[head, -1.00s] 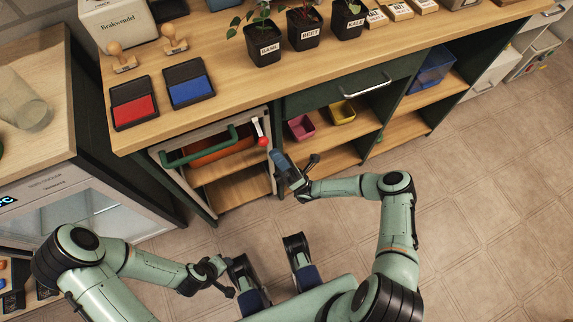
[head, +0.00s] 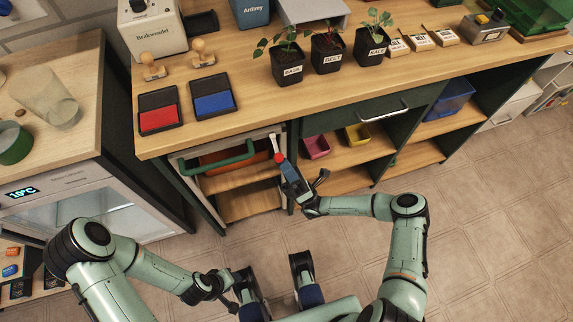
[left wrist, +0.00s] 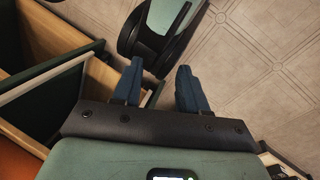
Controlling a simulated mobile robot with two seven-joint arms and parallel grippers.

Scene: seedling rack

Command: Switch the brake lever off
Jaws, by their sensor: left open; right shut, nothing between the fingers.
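The brake lever (head: 274,144) is a pale handle with a red knob at the front right corner of a cart under the bench. The knob is at its lower end. My right gripper (head: 282,164) is shut and empty, with its blue fingertips right at the red knob. I cannot tell whether they touch it, and they partly cover it. My left gripper (left wrist: 160,66) is open and empty in the left wrist view, pointing over the floor beside the bench. In the head view it is low on the left, far from the lever.
The cart's green handle bar (head: 217,159) runs left of the lever. The bench top (head: 330,92) overhangs above, with a red ink pad (head: 159,119) and a blue one (head: 213,102). A pink bin (head: 317,147) sits on the shelf to the right. The floor in front is clear.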

